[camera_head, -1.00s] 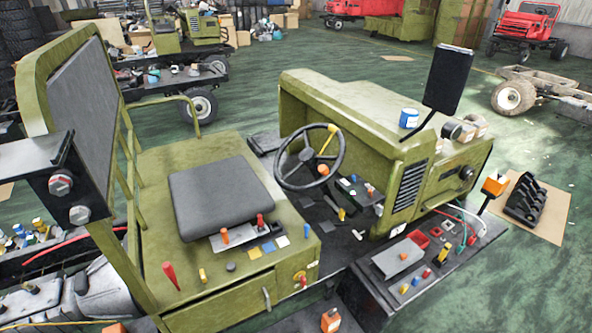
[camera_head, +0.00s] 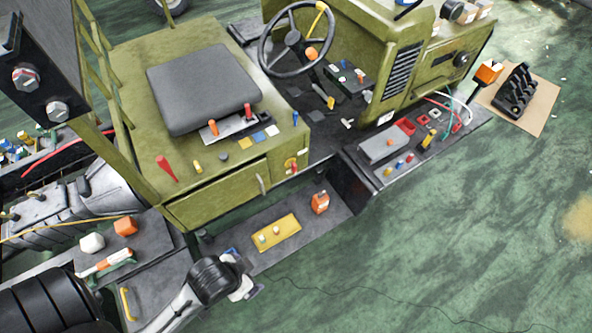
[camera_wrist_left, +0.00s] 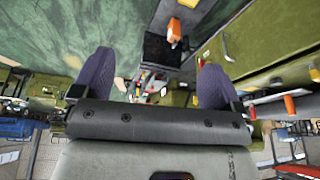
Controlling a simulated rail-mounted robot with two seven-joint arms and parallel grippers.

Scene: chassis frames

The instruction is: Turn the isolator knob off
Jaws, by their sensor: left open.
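The isolator knob (camera_head: 291,164) looks like a small red handle on a round yellow plate. It is on the front side panel of the olive seat box in the head view, right of the drawer handle. Its exact angle is too small to read. My left gripper (camera_head: 252,288) is low in the head view, below and left of the knob and well apart from it. In the left wrist view my left gripper (camera_wrist_left: 156,66) has its two purple-grey fingers spread wide with nothing held between them. I cannot pick out the knob surely there. My right gripper is not in view.
A grey step (camera_head: 330,210) below the knob carries a yellow plate (camera_head: 276,233) and an orange block (camera_head: 320,203). Red lever (camera_head: 166,168) stands on the seat box. Green floor (camera_head: 420,260) is open at lower right.

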